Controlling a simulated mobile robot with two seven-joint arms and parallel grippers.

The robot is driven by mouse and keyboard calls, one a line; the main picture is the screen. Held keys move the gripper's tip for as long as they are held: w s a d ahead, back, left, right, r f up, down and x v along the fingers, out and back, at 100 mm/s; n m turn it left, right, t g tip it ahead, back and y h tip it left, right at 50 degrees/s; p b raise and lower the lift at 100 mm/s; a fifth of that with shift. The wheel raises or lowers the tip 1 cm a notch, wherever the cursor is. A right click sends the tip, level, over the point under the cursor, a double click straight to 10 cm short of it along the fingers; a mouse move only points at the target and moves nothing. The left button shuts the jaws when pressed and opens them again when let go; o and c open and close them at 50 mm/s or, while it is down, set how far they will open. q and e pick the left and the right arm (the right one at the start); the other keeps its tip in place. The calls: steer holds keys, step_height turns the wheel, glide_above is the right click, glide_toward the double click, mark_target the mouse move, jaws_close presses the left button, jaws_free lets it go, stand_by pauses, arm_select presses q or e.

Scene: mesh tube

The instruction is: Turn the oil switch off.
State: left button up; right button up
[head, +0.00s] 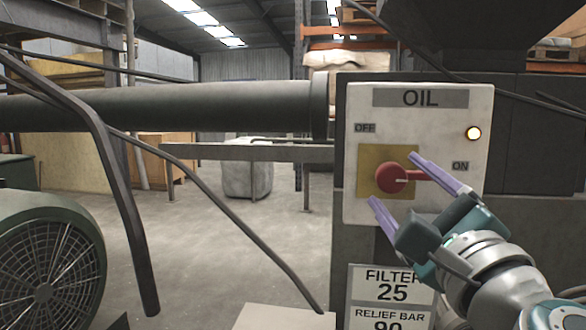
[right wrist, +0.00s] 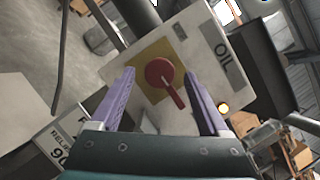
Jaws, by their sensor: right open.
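The oil switch is a red knob (head: 391,178) with a short red handle on a yellow plate (head: 372,160), set in a pale panel (head: 420,102) marked OIL. Its handle points right, toward the ON label (head: 460,166). The OFF label (head: 365,128) is at the upper left, and a lamp (head: 473,133) glows at the upper right. My right gripper (head: 394,180) is open in front of the panel, its purple fingers on either side of the knob. In the right wrist view the red knob (right wrist: 159,72) shows between the fingertips, with no visible grip on it. My left gripper is not in view.
A large dark pipe (head: 200,105) runs to the left of the panel. Dark bent rails (head: 118,190) and a green fan housing (head: 45,250) stand at the left. A FILTER 25 sign (head: 390,284) is below the panel. Open floor lies behind the rails.

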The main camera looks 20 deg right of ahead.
mark_target(396, 182)
steer(key=shift+x, duration=1.8)
jaws_close()
